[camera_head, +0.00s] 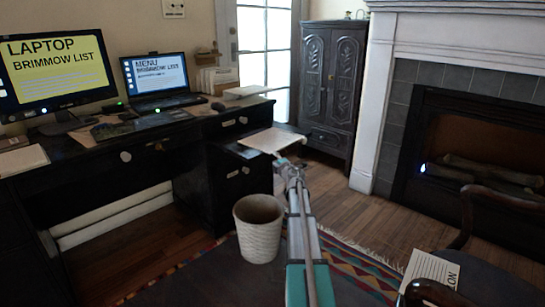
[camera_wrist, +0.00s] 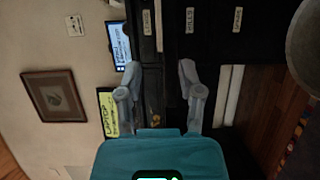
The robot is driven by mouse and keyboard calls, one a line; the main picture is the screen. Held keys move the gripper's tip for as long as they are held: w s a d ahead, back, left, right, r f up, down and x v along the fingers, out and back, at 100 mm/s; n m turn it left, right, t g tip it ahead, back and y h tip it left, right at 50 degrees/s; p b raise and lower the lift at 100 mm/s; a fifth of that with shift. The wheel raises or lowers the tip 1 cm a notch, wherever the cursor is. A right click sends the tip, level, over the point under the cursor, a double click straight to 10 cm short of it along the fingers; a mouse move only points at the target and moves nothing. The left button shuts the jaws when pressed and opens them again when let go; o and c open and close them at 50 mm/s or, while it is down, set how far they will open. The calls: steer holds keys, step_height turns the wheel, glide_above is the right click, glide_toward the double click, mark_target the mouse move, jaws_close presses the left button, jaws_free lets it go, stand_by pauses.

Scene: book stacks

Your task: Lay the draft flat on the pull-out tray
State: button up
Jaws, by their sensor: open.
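A pale flat sheet or panel (camera_head: 272,140) sticks out at the right end of the desk, above a dark pull-out surface (camera_head: 232,149). I cannot tell whether it is the tray's top or a paper on it. A printed paper (camera_head: 430,274) with large letters, partly cut off from view, lies on the chair at the lower right; I cannot tell which paper is the draft. My gripper (camera_head: 287,168) is just in front of the pale sheet in the head view. In the wrist view my gripper (camera_wrist: 158,80) is open, with nothing between its fingers.
The black desk (camera_head: 135,153) carries a monitor (camera_head: 58,72), a laptop (camera_head: 157,80) and papers. A white wastebasket (camera_head: 258,230) stands left of my arm. A dark cabinet (camera_head: 330,85) and a fireplace (camera_head: 480,150) stand beyond. Wood floor between them is clear.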

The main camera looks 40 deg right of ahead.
steer(key=shift+v, duration=2.75)
